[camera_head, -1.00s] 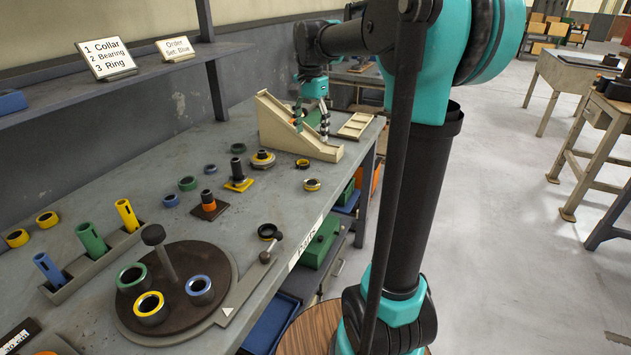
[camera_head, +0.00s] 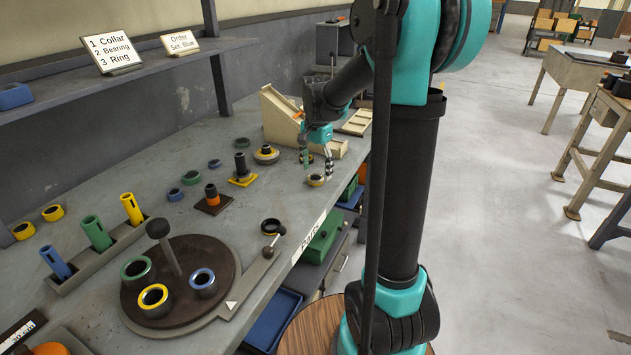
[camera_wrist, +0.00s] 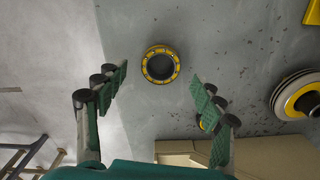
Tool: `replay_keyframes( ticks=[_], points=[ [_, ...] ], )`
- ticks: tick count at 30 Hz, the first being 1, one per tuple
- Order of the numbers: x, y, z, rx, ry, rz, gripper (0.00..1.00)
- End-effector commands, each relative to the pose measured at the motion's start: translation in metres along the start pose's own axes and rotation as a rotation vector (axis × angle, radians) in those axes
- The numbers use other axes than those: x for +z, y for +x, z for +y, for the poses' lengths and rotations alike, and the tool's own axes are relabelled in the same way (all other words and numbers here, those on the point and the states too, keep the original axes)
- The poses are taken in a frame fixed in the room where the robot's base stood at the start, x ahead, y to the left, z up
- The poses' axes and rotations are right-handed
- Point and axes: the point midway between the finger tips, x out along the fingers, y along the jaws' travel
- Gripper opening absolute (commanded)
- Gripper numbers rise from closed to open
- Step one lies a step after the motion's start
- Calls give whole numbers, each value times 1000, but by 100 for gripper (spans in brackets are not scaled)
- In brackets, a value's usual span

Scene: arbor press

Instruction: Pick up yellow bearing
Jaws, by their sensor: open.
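The yellow bearing (camera_head: 315,180) is a short ring with a yellow top and a dark hole, flat on the grey bench near its front edge. In the wrist view the bearing (camera_wrist: 161,64) lies ahead of and between the fingertips, with space on both sides. My gripper (camera_head: 317,170) points down over it, with its fingers apart and empty. In the wrist view both green-padded fingers of my gripper (camera_wrist: 160,82) are spread wide. Whether the fingertips are level with the bearing or above it is hard to tell.
A cream sloped holder (camera_head: 280,115) stands behind my gripper. A flanged grey and yellow part (camera_head: 266,154) and a post on a yellow base (camera_head: 242,170) stand left of the bearing. A round dark turntable (camera_head: 215,255) with rings is at front left. Bench between is clear.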

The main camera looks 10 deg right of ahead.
Motion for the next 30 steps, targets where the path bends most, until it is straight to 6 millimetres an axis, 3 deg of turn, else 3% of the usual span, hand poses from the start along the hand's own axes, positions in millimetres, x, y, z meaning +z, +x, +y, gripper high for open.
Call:
replay_keyframes(
  ticks=[6,13,27,30],
  points=[
    [0,20,0,0,0,0,68],
    [0,21,0,0,0,0,68],
    [0,21,0,0,0,0,11],
    [0,21,0,0,0,0,10]
  ],
)
